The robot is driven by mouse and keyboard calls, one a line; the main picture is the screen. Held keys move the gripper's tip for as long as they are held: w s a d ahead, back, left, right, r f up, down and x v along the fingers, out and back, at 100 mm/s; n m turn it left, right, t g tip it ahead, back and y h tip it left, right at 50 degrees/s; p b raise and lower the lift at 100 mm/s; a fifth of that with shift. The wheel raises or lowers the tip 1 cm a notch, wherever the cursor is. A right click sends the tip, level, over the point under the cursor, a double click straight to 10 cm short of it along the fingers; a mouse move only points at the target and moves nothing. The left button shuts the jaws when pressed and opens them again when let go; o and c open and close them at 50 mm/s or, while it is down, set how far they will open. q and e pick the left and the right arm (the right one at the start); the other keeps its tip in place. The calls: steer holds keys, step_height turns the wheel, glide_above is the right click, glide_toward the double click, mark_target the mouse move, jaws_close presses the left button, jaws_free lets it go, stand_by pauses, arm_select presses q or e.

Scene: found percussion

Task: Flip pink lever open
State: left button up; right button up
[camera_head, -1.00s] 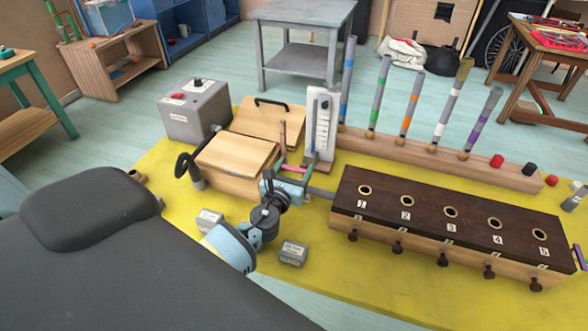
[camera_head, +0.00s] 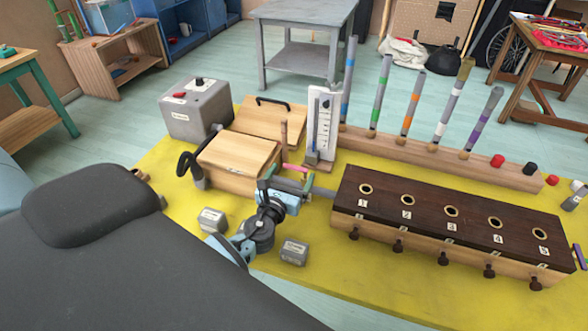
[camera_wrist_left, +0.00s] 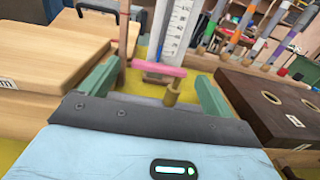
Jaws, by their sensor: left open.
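The pink lever (camera_head: 292,167) is a short pink bar behind the wooden boxes' right end and near the white gauge. My left gripper (camera_head: 297,183) comes in from the left, just in front of the lever. In the left wrist view its two green fingers (camera_wrist_left: 158,82) are spread apart, with the lever showing between and slightly beyond them. Nothing is held. Whether a finger touches the lever, I cannot tell. My right gripper is out of view.
A wooden box (camera_head: 238,155) stands left of my gripper, and a dark-topped box with numbered holes (camera_head: 440,214) close on its right. The white gauge (camera_head: 321,125) stands behind the lever. Two small grey blocks (camera_head: 293,252) (camera_head: 212,220) lie on the yellow mat (camera_head: 335,285).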

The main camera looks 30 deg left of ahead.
arm_select(q)
steer(key=shift+v, duration=2.1)
steer(key=shift+d, duration=0.1)
